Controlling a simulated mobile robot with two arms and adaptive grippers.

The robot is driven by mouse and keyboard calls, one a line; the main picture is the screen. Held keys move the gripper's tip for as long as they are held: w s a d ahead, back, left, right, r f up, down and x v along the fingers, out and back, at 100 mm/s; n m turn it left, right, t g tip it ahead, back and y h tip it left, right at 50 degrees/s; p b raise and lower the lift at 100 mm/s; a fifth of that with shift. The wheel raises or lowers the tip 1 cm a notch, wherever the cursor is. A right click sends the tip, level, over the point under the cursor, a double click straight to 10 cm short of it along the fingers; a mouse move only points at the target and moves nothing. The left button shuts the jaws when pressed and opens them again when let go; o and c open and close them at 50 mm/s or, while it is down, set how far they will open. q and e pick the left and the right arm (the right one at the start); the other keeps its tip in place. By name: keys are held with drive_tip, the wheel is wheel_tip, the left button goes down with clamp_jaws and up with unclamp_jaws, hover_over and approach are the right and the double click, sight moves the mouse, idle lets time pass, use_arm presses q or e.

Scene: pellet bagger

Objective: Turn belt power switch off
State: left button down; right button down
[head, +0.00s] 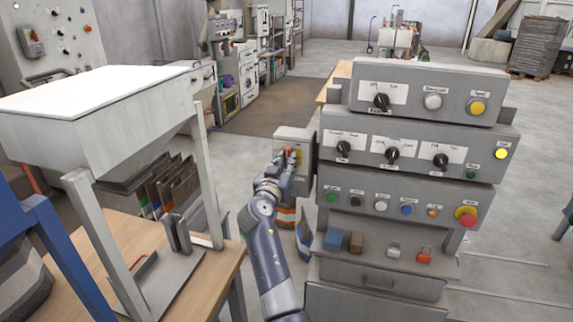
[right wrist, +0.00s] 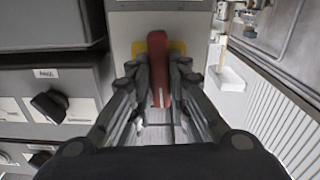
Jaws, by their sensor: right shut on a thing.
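The belt power switch is a red handle (right wrist: 158,62) on a yellow plate (right wrist: 177,47), mounted on a grey box (head: 297,134) at the left side of the control console. In the right wrist view the handle lies along the line between my fingers. My right gripper (head: 287,162) is at the front of this box, and its fingers (right wrist: 158,80) are closed on both sides of the red handle. In the head view my gripper partly hides the handle. My left gripper is not in view.
The control console (head: 415,150), with knobs, buttons and a red stop button (head: 467,215), stands close on the right. A hopper (head: 100,110) on a steel frame stands over a wooden table (head: 225,268) on the left. Open floor lies behind.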

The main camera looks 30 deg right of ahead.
drive_tip(key=shift+w+r+n+p, duration=0.1)
drive_tip(key=shift+n+p, duration=1.25)
drive_tip(key=shift+n, duration=7.15)
drive_tip(key=c, duration=1.5)
unclamp_jaws()
drive_tip(key=shift+f, duration=0.25)
